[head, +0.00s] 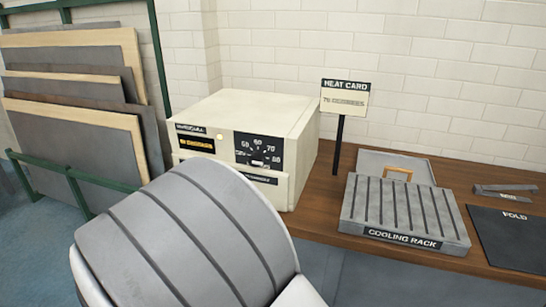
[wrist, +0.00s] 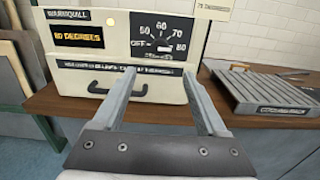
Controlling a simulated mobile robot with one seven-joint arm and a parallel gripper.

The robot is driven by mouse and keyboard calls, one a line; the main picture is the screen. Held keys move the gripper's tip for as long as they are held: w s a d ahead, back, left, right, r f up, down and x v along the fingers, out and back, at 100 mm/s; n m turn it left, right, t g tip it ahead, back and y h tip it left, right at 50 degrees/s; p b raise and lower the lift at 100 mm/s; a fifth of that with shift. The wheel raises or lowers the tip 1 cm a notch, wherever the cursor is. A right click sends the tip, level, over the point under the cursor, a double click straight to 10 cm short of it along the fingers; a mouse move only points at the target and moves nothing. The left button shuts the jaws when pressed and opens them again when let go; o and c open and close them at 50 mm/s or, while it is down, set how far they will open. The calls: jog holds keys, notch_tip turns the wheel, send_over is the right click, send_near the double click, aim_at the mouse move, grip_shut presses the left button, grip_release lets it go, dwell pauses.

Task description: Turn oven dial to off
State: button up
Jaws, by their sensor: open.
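The oven (head: 245,125) is a cream box on the wooden bench, marked "WARMQUALL", with a lit orange display. Its dial (head: 258,162) sits on a black panel with numbers around it, at the right of the front face. In the wrist view the dial (wrist: 165,48) shows a pale pointer aimed right, near "80", with "OFF" at the left. My gripper (wrist: 162,85) is open and empty in the wrist view, its fingers apart in front of the oven's lower front and below the dial. The head view does not show the fingers; my grey arm is at lower centre.
A heat card sign (head: 345,98) stands on a post right of the oven. A cooling rack (head: 405,212) and a dark fold mat (head: 510,237) lie further right on the bench (head: 325,207). Boards (head: 75,75) lean in a green rack at left. A dark handle (wrist: 128,84) is on the oven's lower front.

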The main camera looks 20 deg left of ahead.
aim_at(254, 161)
jog(key=w, duration=0.5)
jog(key=w+d, duration=0.1)
jog(key=w, duration=0.9)
jog(key=shift+w+d, duration=0.15)
jog(key=shift+w, duration=0.1)
grip_shut()
